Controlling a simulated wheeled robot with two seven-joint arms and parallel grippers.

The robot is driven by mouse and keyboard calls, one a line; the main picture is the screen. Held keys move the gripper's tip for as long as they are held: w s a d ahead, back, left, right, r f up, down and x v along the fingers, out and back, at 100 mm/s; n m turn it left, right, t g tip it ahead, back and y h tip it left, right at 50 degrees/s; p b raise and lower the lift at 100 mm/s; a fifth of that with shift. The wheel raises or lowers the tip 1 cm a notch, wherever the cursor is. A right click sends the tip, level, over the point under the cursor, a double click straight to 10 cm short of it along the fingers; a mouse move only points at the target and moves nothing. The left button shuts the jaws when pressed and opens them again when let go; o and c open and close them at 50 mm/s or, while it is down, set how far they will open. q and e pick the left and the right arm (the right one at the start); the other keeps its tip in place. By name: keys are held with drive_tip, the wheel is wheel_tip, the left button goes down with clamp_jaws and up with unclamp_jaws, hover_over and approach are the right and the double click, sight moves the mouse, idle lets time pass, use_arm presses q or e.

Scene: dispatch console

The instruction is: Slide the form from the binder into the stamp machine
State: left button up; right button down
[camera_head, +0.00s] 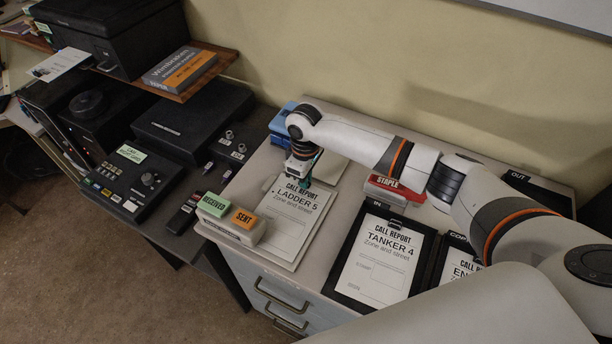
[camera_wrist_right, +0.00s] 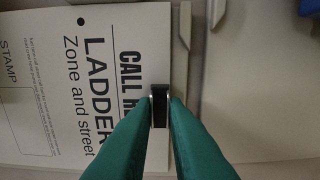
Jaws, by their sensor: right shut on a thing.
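The form headed CALL REPORT LADDER 5 (camera_head: 290,225) lies flat on a pale backing on the desk, and its heading also shows in the right wrist view (camera_wrist_right: 95,60). My right gripper (camera_head: 302,172) is at the form's top edge. In the wrist view its green fingers (camera_wrist_right: 160,97) are shut on a small dark piece at the middle of that edge; I cannot tell whether it is part of the form or a clip. A blue device (camera_head: 284,121) stands just behind the gripper, partly hidden; I cannot tell if it is the stamp machine. My left gripper is out of view.
RECEIVED (camera_head: 213,205) and SENT (camera_head: 245,219) blocks stand left of the form. A red stapler (camera_head: 385,186) and a black board with the TANKER 4 form (camera_head: 380,262) are to the right. My right arm crosses over the desk's back. Black consoles fill the left.

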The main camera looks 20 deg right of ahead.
drive_tip(key=c, duration=0.8)
unclamp_jaws()
drive_tip(key=shift+w, duration=0.1)
wheel_tip(320, 180, up, 7)
drive_tip(key=p, duration=0.8)
idle(0.3)
